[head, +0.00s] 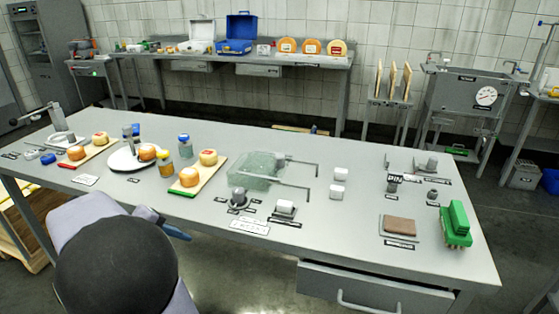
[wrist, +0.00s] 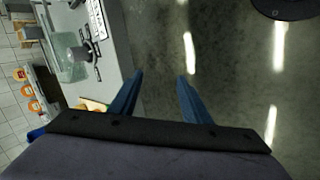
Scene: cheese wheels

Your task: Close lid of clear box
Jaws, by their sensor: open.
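A clear, greenish see-through box (head: 254,171) sits near the middle of the near table; it also shows in the wrist view (wrist: 70,58). I cannot make out a lid on it. On the back bench, a pale box (head: 197,46) stands with its whitish lid (head: 202,29) raised; whether it is clear is too small to tell. My gripper (wrist: 160,77) is open, with nothing between its blue fingers. It is beyond the table's front edge, over the floor, apart from both boxes. In the head view my arm partly hides it.
A blue case (head: 234,47) with a raised lid stands beside the pale box. Cheese wheels on a board (head: 215,171), jars and a round white plate (head: 124,160) lie left of the clear box. A green brush (head: 457,224) is at the right. The table (head: 340,235) has bare room front right.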

